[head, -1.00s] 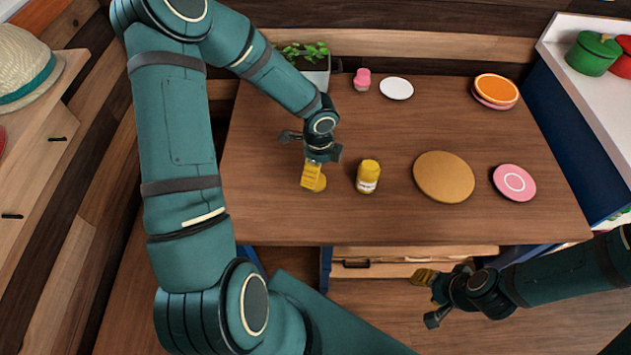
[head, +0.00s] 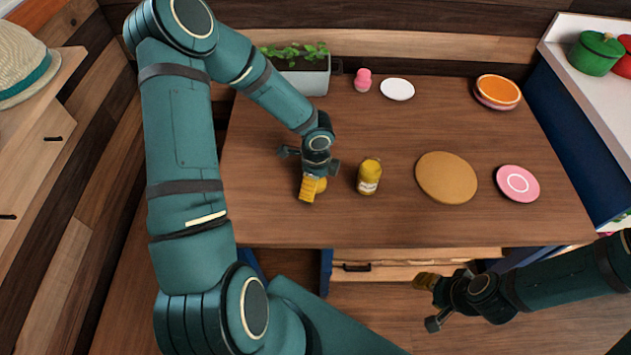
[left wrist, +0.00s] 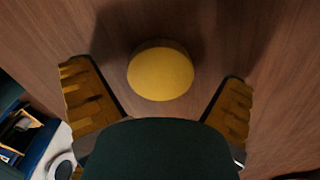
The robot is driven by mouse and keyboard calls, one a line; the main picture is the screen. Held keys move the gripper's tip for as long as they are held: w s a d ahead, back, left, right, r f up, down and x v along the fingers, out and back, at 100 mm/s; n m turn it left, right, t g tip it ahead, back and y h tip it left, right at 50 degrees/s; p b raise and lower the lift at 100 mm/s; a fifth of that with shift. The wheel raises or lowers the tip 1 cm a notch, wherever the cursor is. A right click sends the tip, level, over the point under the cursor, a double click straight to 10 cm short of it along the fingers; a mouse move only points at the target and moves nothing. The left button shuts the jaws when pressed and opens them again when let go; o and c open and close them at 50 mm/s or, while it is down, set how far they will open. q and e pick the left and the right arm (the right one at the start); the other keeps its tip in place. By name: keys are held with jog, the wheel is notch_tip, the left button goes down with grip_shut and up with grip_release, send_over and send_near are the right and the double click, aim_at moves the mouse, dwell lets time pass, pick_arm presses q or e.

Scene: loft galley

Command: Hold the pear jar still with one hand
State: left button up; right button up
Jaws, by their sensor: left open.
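The pear jar (head: 369,177), a small yellow jar with a pale label, stands upright on the brown table. My left gripper (head: 310,188) is low over the table to the left of this jar, apart from it. It is open, with yellow fingers. In the left wrist view a round yellow thing (left wrist: 160,73) sits between the spread fingers, with a gap on each side; whether it is a lid or a low container I cannot tell.
On the table (head: 420,225) are a round tan board (head: 446,177), a pink plate (head: 518,184), a white plate (head: 397,89), a pink item (head: 363,80), an orange-topped stack (head: 497,90) and a planter (head: 305,78). The front middle is clear.

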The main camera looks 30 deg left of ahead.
pick_arm(q)
jog(key=c, duration=0.9)
jog(key=shift+r, duration=0.1)
notch_tip(320, 180, up, 9)
jog(key=p, duration=0.3)
jog(key=shift+r, duration=0.45)
